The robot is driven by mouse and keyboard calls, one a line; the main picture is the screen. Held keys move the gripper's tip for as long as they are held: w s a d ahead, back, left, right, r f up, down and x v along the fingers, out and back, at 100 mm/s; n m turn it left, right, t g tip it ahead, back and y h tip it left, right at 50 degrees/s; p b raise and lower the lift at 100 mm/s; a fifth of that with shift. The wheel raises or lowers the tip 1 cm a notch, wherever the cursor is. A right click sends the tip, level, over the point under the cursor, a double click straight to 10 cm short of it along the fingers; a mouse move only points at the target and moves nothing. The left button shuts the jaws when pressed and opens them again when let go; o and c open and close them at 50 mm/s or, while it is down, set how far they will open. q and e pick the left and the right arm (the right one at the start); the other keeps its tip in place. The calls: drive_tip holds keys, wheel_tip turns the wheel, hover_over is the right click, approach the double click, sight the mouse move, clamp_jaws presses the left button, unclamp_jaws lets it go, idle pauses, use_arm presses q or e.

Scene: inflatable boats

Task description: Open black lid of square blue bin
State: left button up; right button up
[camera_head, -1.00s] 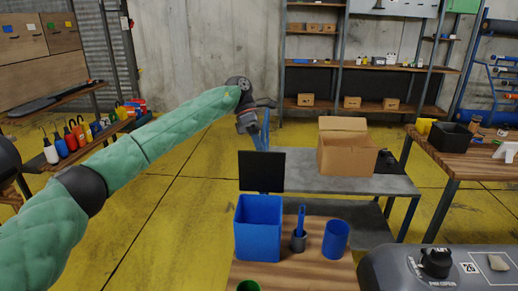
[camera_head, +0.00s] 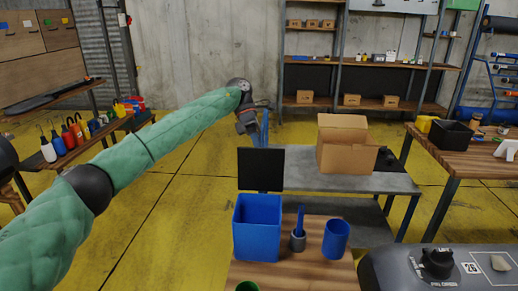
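The square blue bin (camera_head: 257,230) stands on a small wooden table in front of me. Its black lid (camera_head: 260,169) stands upright above the bin's back edge, and the bin's top is uncovered. My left gripper (camera_head: 256,112) is raised above and behind the lid, at the end of the green-sleeved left arm. It appears apart from the lid, and its fingers are too small and dark to tell open from shut. My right gripper is not in view.
A grey cup with a blue-handled tool (camera_head: 298,239) and a blue cylinder (camera_head: 336,239) stand right of the bin on the wooden table (camera_head: 315,268). A green round container (camera_head: 247,287) is at the front.

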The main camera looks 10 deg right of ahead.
use_arm(q)
drive_tip(key=shift+r, duration=0.2)
